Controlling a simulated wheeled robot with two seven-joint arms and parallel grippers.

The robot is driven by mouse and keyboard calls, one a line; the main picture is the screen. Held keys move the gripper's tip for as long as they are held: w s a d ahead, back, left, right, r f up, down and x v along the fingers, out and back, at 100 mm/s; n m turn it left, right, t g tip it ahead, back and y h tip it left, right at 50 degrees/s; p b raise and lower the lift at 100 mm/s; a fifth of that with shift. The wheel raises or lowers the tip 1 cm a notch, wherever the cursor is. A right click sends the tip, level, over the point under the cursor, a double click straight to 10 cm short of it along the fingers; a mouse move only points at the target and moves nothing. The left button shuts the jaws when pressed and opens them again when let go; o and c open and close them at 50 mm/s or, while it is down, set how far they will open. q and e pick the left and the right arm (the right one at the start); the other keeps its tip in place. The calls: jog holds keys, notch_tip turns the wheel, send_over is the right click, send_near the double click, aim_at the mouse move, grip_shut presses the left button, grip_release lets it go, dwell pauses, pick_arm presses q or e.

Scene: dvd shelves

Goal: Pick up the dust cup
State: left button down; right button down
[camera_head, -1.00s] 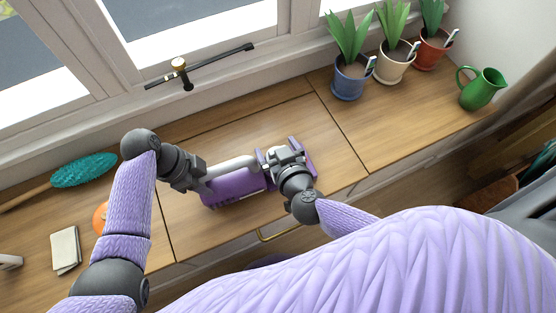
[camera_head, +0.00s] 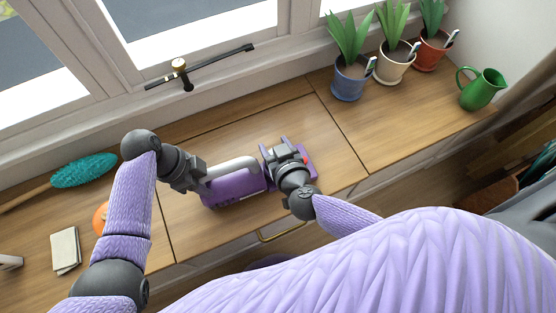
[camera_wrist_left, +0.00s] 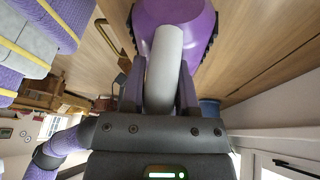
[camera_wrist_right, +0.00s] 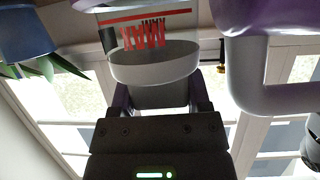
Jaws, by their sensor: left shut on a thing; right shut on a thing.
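The handheld vacuum has a purple body (camera_head: 235,186) and a grey handle (camera_head: 235,167), and lies on the wooden window counter. My left gripper (camera_head: 201,173) is shut on the handle; the left wrist view shows the grey handle (camera_wrist_left: 164,70) between its fingers. The dust cup (camera_wrist_right: 155,66) is pale and see-through, with a white rim and red lettering. My right gripper (camera_wrist_right: 155,95) is shut on it. The cup appears apart from the body.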

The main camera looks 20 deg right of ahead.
pick_arm(q)
jog(key=shift+s+f, duration=0.1)
jog(key=shift+c, duration=1.6)
grip_release()
jog(key=shift+o, duration=0.2)
pick_arm(e)
notch_tip(320, 180, up, 10)
pick_arm(q)
jog(key=v, duration=1.2)
